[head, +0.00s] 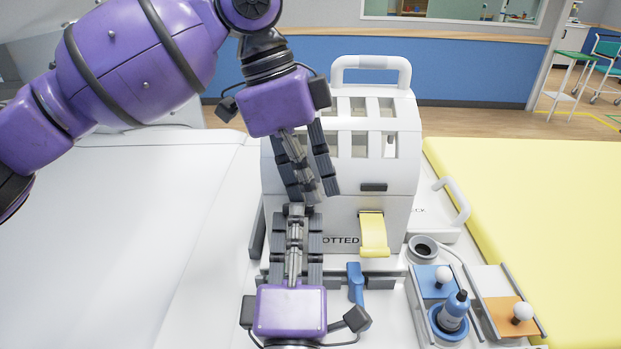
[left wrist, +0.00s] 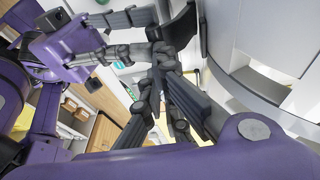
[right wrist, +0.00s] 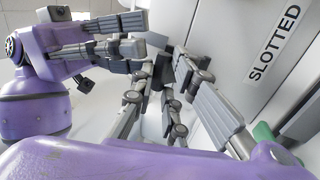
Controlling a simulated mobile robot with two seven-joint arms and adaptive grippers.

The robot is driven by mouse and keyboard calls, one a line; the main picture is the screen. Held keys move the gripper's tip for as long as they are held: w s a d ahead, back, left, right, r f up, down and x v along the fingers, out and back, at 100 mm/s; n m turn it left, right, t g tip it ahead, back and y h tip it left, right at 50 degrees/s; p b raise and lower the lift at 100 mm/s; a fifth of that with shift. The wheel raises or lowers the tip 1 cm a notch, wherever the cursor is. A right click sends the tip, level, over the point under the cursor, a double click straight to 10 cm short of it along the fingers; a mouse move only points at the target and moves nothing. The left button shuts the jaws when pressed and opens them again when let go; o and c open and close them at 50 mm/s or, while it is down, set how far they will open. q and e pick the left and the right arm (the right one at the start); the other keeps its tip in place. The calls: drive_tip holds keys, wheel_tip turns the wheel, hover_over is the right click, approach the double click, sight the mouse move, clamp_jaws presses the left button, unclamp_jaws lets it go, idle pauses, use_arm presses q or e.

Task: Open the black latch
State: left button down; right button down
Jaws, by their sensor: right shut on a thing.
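A white case (head: 391,225) marked "SLOTTED" stands in the middle of the head view. A short black latch-like strip (head: 373,187) is on its front, below the windows; no finger touches it. My left gripper (head: 310,192) points down in front of the case's left part, fingers apart; they also show in the left wrist view (left wrist: 190,125). My right gripper (head: 297,212) reaches in from below, just under the left fingertips. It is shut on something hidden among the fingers. In the right wrist view its fingers (right wrist: 172,130) are close to the left ones.
A yellow tongue (head: 374,235) sticks out of the case front, right of my grippers. A blue lever (head: 355,282) stands below it. White surface (head: 130,240) lies clear at left.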

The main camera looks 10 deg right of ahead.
use_arm(q)
drive_tip(key=shift+s+f, duration=0.3)
drive_tip(key=shift+f, duration=0.15)
use_arm(e)
drive_tip(key=shift+r, duration=0.15)
use_arm(q)
drive_tip(key=shift+a, duration=0.1)
use_arm(e)
drive_tip(key=c, duration=1.8)
unclamp_jaws()
use_arm(q)
drive_tip(key=shift+w, duration=0.1)
use_arm(e)
drive_tip(key=shift+o, duration=0.2)
use_arm(q)
drive_tip(key=shift+w+r, duration=0.1)
